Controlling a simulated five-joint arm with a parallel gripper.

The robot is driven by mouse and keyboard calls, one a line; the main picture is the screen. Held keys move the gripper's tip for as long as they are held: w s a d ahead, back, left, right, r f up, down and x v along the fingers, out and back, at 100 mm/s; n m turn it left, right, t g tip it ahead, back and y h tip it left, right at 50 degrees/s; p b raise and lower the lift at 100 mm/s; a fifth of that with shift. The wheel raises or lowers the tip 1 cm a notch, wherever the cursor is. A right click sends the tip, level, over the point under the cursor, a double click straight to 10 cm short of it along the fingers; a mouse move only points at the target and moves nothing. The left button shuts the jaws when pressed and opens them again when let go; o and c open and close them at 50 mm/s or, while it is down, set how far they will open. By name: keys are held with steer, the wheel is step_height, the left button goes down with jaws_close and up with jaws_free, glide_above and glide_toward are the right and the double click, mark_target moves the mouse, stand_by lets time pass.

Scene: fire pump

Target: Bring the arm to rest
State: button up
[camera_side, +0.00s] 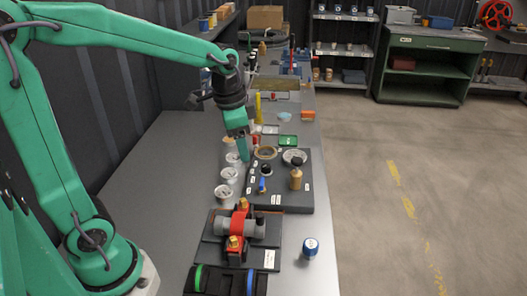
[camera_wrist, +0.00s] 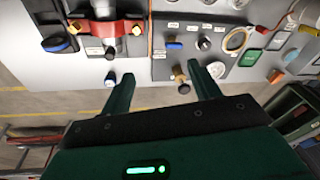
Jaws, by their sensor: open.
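My gripper (camera_side: 243,150) is the green end of the arm, pointing down above the left edge of a dark board on the workbench. In the wrist view its two green fingers (camera_wrist: 164,92) stand apart with nothing held between them. A wooden-handled tool (camera_wrist: 181,78) shows between the fingers, farther off on the board. The arm is raised and bent over the bench, its upper link reaching across from the left. Whether the fingertips touch anything is hard to tell in the side view.
Open floor (camera_side: 390,230) lies right. Shelves and a green cabinet (camera_side: 427,65) stand behind.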

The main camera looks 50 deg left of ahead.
steer(key=s+r+n+t, duration=0.1)
steer(key=s+n, duration=0.2)
steer(key=s, duration=0.3)
steer(key=s+d+r+n+t, duration=0.1)
steer(key=s+r+n+t, duration=0.1)
steer(key=s, duration=0.5)
steer(key=shift+s+d+r+n, duration=0.25)
steer(key=shift+n, duration=0.15)
stand_by(0.5)
